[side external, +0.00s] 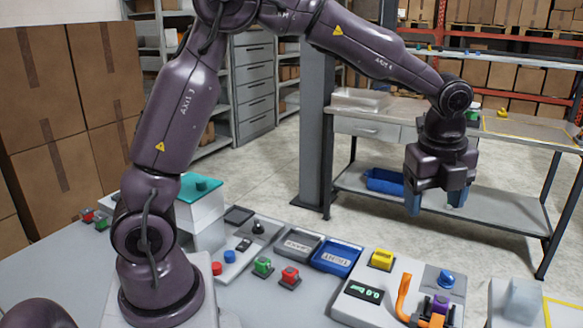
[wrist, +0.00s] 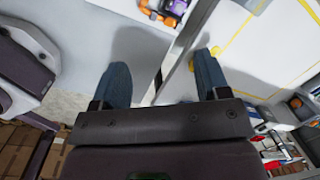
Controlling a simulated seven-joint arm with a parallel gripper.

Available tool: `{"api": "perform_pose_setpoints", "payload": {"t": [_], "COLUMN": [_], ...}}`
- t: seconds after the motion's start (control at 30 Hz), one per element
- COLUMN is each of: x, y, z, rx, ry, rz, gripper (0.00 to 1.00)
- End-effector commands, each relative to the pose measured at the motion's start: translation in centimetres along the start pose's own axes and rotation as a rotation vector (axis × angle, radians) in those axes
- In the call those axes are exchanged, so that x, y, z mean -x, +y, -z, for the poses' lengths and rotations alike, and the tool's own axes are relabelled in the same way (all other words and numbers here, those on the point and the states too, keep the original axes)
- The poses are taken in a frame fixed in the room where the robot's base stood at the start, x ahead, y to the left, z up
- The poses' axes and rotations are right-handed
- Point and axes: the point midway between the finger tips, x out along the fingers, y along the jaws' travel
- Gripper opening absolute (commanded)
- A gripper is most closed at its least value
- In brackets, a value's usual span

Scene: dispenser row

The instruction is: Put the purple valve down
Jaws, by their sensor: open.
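The purple valve (side external: 441,302) is at the lower right in the side external view, on or in an orange and dark fitting on a pale dispenser (side external: 355,305). In the wrist view the purple part (wrist: 177,7) shows at the top edge beside orange pieces; it is partly cut off there. My gripper (side external: 434,202) hangs above and behind the dispenser, well clear of the valve, with its blue-grey fingers pointing down. In the wrist view the fingers of my gripper (wrist: 160,65) are spread wide with nothing between them. The exact seating of the valve is too small to tell.
An orange curved lever (side external: 403,293) stands beside the valve. A blue knob (side external: 446,279) and a yellow block (side external: 382,259) are close by. A blue tray (side external: 336,262) and a dark grey tray (side external: 297,245) lie left. A workbench (side external: 375,107) stands behind.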

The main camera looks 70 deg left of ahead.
Motion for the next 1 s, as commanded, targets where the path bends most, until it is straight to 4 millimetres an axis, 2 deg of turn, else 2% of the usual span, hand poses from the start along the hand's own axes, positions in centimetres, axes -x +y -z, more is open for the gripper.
{"api": "perform_pose_setpoints", "payload": {"t": [0.03,0.1,0.23,0.4,0.53,0.7,1.0], "x": [2.3,4.6,7.8,10.0,10.1,9.6,9.4], "y": [1.8,4.2,9.0,15.6,19.6,22.3,22.9], "z": [-0.3,-0.6,-1.1,-1.3,-1.1,-0.7,-0.6], "rx": [0.128,0.319,0.684,1.161,1.460,1.687,1.746], "ry": [-0.016,-0.023,0.000,0.100,0.205,0.306,0.331], "rz": [0.034,0.072,0.151,0.234,0.262,0.262,0.256], "gripper": [0.69,0.69,0.69,0.69,0.69,0.69,0.69]}}
